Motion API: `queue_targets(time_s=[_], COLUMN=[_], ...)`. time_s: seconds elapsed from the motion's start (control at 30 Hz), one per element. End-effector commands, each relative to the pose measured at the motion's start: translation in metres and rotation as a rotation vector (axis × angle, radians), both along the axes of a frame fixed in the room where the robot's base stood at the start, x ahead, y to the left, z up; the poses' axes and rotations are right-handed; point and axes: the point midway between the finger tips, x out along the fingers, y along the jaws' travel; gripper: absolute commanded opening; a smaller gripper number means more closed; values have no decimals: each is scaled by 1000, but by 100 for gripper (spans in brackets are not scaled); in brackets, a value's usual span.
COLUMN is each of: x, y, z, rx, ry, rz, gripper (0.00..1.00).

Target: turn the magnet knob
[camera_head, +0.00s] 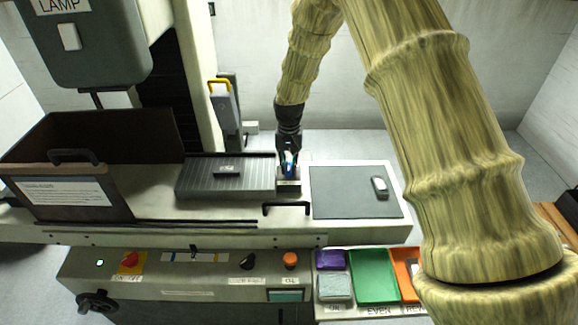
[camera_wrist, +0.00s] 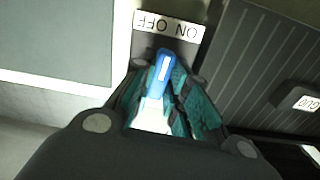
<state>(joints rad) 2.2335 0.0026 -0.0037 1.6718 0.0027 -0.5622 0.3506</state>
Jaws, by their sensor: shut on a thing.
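The magnet knob is a blue lever with a white stripe (camera_wrist: 162,72), seen in the wrist view between my fingers. It also shows as a small blue patch in the head view (camera_head: 289,160). A white ON/OFF label (camera_wrist: 168,25), upside down in the wrist view, lies just beyond the knob. My gripper (camera_head: 288,168) points down at the right end of the grey ribbed magnet plate (camera_head: 225,187). In the wrist view its teal-padded fingers (camera_wrist: 168,88) are shut on the knob and hide its lower part.
A dark mat (camera_head: 340,190) with a small grey object (camera_head: 380,187) lies right of the knob. A small dark labelled block (camera_head: 228,171) rests on the plate. A black handle (camera_head: 286,206) stands in front. A brown open box (camera_head: 60,180) is at left.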

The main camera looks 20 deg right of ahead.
Motion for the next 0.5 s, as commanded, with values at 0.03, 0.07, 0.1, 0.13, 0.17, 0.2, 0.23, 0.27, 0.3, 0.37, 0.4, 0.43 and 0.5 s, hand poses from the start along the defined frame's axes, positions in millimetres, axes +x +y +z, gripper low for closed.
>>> queue_targets(time_s=[0.03, 0.07, 0.1, 0.13, 0.17, 0.2, 0.23, 0.27, 0.3, 0.37, 0.4, 0.43, 0.5], x=[2, 2, 2, 2, 2, 2, 2, 2, 2, 2, 2, 2, 2], y=[-1, -1, -1, -1, -1, -1, -1, -1, -1, -1, -1, -1, -1], z=[1, 1, 1, 1, 1, 1, 1, 2, 2, 2, 2, 2, 2], rx=[-2, -3, -3, -3, -2, -2, -2, -3, -2, -2, -1, -2, -2], ry=[-5, -5, -5, -5, -5, -5, -5, -5, -6, -5, -5, -6, -6], rz=[-44, -73, -112, -139, -169, -206, -234, -262, -299, -353, -387, -412, -467], gripper=[0, 0, 0, 0, 0, 0, 0, 0, 0, 0, 0, 0, 0])
